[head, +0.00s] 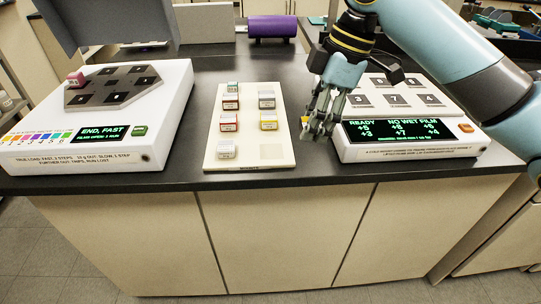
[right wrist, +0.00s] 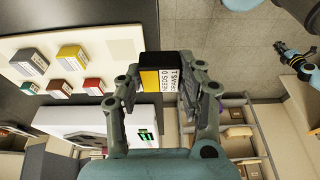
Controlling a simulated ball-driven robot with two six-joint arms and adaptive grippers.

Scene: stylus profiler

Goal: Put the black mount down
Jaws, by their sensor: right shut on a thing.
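My right gripper (head: 318,126) is shut on the black mount (right wrist: 174,58), a small block with a black side, a yellow band and a white printed label. The right wrist view shows it between both fingers (right wrist: 160,88). In the head view the fingers largely hide it, and they hang between the cream tray and the right-hand device. The cream tray (head: 249,163) carries several small mounts with red, grey, yellow and white faces. Its front right slot (head: 271,151) is empty. A small dark and teal part, perhaps of my left arm, shows at the right of the right wrist view; its jaws are unclear.
A white device (head: 430,153) with a green-lit display stands right of the tray. Another white device (head: 160,120) stands left, with a red mount (head: 75,79) on its dark plate. A purple roll (head: 272,27) lies behind. The dark counter (head: 200,175) is bare around the tray.

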